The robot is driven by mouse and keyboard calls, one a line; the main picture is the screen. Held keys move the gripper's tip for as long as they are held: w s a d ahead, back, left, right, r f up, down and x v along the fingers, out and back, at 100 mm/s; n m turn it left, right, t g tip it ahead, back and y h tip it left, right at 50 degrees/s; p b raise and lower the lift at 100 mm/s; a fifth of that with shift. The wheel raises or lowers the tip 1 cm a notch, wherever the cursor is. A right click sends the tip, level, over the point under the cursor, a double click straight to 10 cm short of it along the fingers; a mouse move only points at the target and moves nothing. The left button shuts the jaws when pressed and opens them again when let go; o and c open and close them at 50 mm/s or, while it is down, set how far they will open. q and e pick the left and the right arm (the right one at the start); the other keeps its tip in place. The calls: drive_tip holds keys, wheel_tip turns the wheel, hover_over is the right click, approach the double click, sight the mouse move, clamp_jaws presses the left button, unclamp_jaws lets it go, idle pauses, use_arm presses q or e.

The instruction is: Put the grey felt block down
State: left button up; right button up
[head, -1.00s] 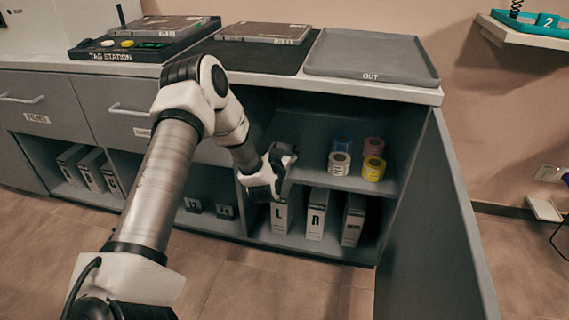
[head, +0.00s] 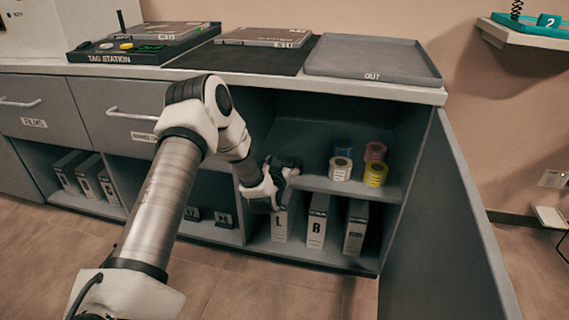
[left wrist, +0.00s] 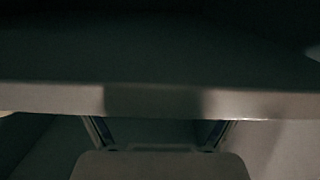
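My left gripper (head: 288,172) is at the front of the open cabinet, by the front edge of the middle shelf (head: 352,187) and above the binder marked L (head: 279,222). In the left wrist view the two fingers of the left gripper (left wrist: 158,132) stand apart, and their tips are lost at the pale shelf edge (left wrist: 255,103). I cannot make out the grey felt block in either view. A dark patch on the shelf edge between the fingers looks like shadow. My right gripper is out of view.
Several tape rolls (head: 341,168) stand on the shelf, right of the gripper. Binders R (head: 317,222) and another (head: 355,228) stand below. The open door (head: 440,230) bounds the right side. The grey OUT tray (head: 375,58) is on the counter above.

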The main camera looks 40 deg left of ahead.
use_arm(q)
drive_tip(key=shift+r, duration=0.2)
drive_tip(key=p+v, duration=0.5)
drive_tip(key=v, duration=0.7)
drive_tip(key=s+d+f+m+g+h, duration=0.3)
drive_tip(key=s+d+f+g+h, duration=0.25)
drive_tip(key=d+f, duration=0.75)
drive_tip(key=s+d+f+g, duration=0.2)
drive_tip(key=s+d+g, duration=0.1)
drive_tip(key=s, duration=0.4)
drive_tip(key=s+d+f+m+g+h, duration=0.1)
drive_tip(key=s+d, duration=0.3)
drive_tip(key=s, duration=0.4)
drive_tip(key=s+d+f+m+g+h, duration=0.1)
drive_tip(key=s+d+f+g, duration=0.2)
drive_tip(key=s, duration=0.4)
drive_tip(key=shift+s+d+f+g, duration=0.25)
drive_tip(key=shift+s+d+g, duration=0.15)
drive_tip(key=shift+d+g, duration=0.35)
drive_tip(key=shift+a, duration=0.15)
